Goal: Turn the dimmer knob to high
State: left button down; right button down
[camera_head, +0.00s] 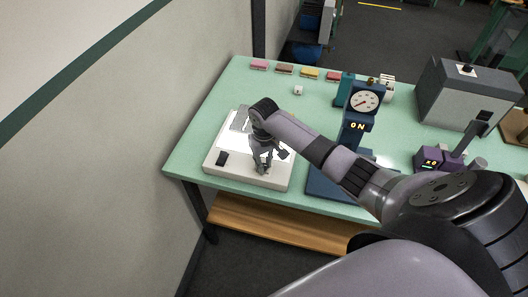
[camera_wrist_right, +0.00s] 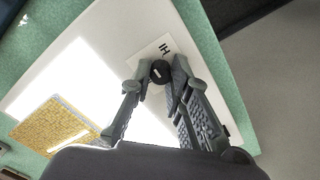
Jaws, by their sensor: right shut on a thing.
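The dimmer knob (camera_wrist_right: 160,72) is small, round and dark, with a light pointer mark. It sits on a pale plate on the white panel box (camera_wrist_right: 60,52), beside a label that seems to read "HI". My right gripper (camera_wrist_right: 158,84) is shut on the knob, one finger on each side, in the right wrist view. In the head view my right gripper (camera_head: 262,170) reaches down onto the front of the white panel box (camera_head: 218,166), and its fingers hide the knob. A bright lit area shows on the panel. My left gripper is not in view.
The box stands on a green table (camera_head: 200,128) near its left end. To its right are a blue stand with a dial gauge (camera_head: 364,101) marked "ON", a purple device (camera_head: 432,160) and a grey machine (camera_head: 465,90). Several small coloured blocks (camera_head: 284,69) line the back edge.

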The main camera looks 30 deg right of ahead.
jog(key=m, duration=0.4)
jog(key=shift+m, duration=2.3)
jog(key=c, duration=1.5)
grip_release()
jog(key=shift+r, duration=0.15)
notch_tip(320, 180, up, 12)
jog(key=shift+f, duration=0.15)
